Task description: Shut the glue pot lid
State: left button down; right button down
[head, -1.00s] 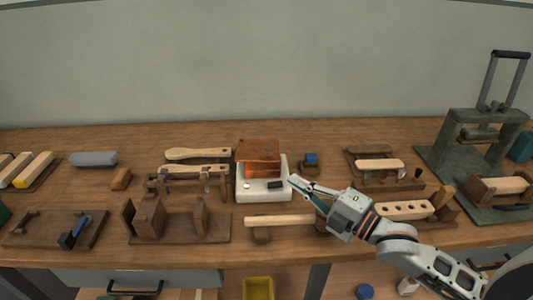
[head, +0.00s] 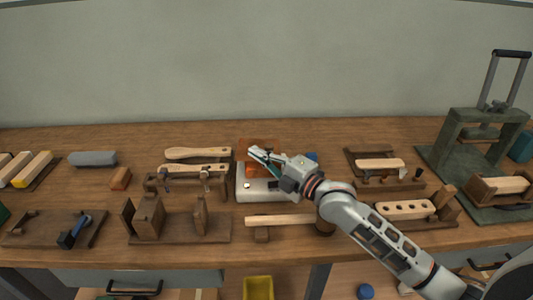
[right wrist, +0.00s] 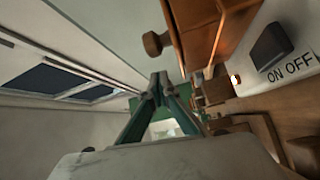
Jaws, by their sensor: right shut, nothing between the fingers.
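The glue pot (head: 252,171) is a copper-orange box on a white heater base (head: 243,196) in the middle of the bench. Its brown lid (head: 258,142) shows at the top and back of the pot, partly hidden by my right gripper. I cannot tell its exact angle. My right gripper (head: 253,152) is shut and empty, in front of or over the pot; touching is unclear. In the right wrist view its fingertips (right wrist: 158,88) are together, below a round brown knob (right wrist: 153,43) beside the copper side (right wrist: 205,30). My left gripper is out of view.
The base has a dark switch (right wrist: 269,47) marked ON OFF. A wooden mallet (head: 280,220) lies in front, and a blue-topped block (head: 311,157) stands right. Wooden handles (head: 198,153) and a rack are at left. A green press (head: 487,130) stands far right.

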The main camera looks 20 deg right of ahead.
jog(key=d, duration=0.2)
jog(key=shift+w+d+f, duration=0.15)
jog(key=shift+d+f, duration=0.1)
jog(key=shift+d, duration=0.15)
